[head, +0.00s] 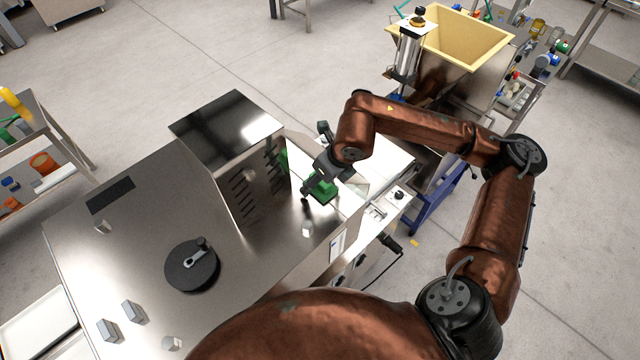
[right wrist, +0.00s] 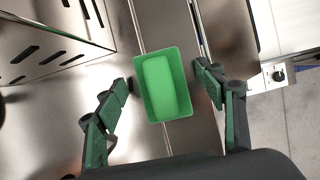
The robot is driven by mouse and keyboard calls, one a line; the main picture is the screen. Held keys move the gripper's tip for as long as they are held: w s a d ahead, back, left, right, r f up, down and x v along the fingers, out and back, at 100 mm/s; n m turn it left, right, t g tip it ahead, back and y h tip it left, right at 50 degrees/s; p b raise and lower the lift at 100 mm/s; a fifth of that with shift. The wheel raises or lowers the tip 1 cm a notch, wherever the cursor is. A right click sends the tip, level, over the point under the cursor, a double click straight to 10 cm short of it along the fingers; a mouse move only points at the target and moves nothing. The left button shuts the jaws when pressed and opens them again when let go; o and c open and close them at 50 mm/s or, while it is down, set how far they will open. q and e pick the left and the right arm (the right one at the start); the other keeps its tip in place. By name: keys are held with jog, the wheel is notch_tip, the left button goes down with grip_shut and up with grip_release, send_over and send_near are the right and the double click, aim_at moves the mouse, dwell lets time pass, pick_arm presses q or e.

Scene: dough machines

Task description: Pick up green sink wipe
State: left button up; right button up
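The green sink wipe (head: 322,190) lies on the steel top of the machine, just right of a boxy steel housing. In the right wrist view the green wipe (right wrist: 162,84) looks like a small rectangular block with a raised edge. My right gripper (head: 315,180) is over it. In the wrist view its two green-padded fingers (right wrist: 166,88) are apart, one on each side of the wipe, with a gap visible at both sides. Whether the fingertips are down at the wipe's height is hard to tell. My left gripper is not in view.
The slotted steel housing (head: 228,135) stands close left of the wipe. A black round knob (head: 192,265) and small grey blocks sit on the machine top. A yellow-rimmed hopper (head: 465,40) stands at the back right. Shelves (head: 40,130) are at the left.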

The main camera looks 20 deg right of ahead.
jog(key=c, duration=1.2)
jog(key=shift+r, duration=0.6)
notch_tip(320, 180, up, 2)
jog(key=shift+s+a+r, duration=0.1)
jog(key=shift+r, duration=0.1)
jog(key=s+a+r+b, duration=0.2)
jog(key=s+a+r, duration=0.4)
jog(key=s+r, duration=0.3)
jog(key=shift+s+r+b, duration=0.2)
jog(key=shift+s+b, duration=0.2)
jog(key=shift+s, duration=1.3)
